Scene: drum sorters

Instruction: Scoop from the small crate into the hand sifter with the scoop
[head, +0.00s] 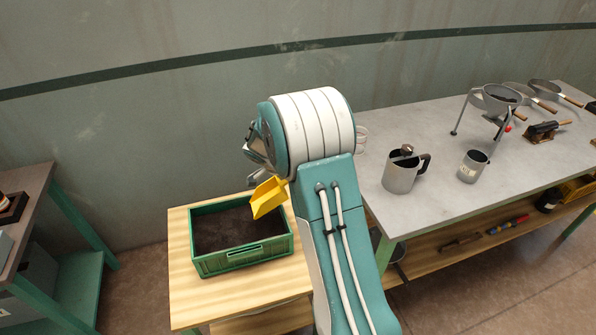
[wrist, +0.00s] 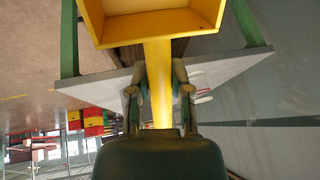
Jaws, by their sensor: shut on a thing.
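The small green crate (head: 243,255) stands on a low wooden table and holds dark, loose material. My gripper (wrist: 160,92) is shut on the handle of the yellow scoop (wrist: 158,22). In the head view the scoop (head: 268,198) is tilted above the crate's back right corner. The part of its inside that shows in the wrist view looks empty. A round metal bowl on legs (head: 502,97) has a red knob below and dark contents. I cannot tell which is the hand sifter.
The wooden table (head: 184,285) has bare margins around the crate. The grey bench (head: 440,215) also bears a small labelled cup (head: 473,166), long-handled pans (head: 543,88) and a dark tool on a block (head: 542,131). A clear vessel (head: 361,138) is partly behind my arm.

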